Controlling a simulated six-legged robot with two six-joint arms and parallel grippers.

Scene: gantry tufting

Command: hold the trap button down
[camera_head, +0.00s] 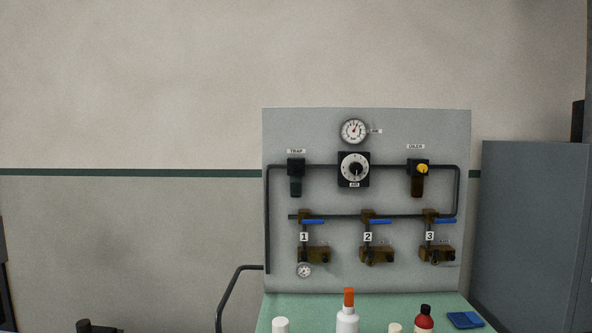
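The trap unit (296,167) is a black block with a dark bowl hanging below it, at the upper left of a grey panel (400,127). A small label reading TRAP (296,151) sits just above it. The button itself is too small to make out. Neither of my grippers shows in this view, and nothing is seen touching the trap unit.
The panel also holds a gauge (354,131), an AIR dial (354,169), an oiler (417,168) and three blue-handled valves. Bottles, including an orange-capped one (347,318), and a blue pad (465,320) stand on the green bench (290,305). A grey cabinet (530,230) is at right.

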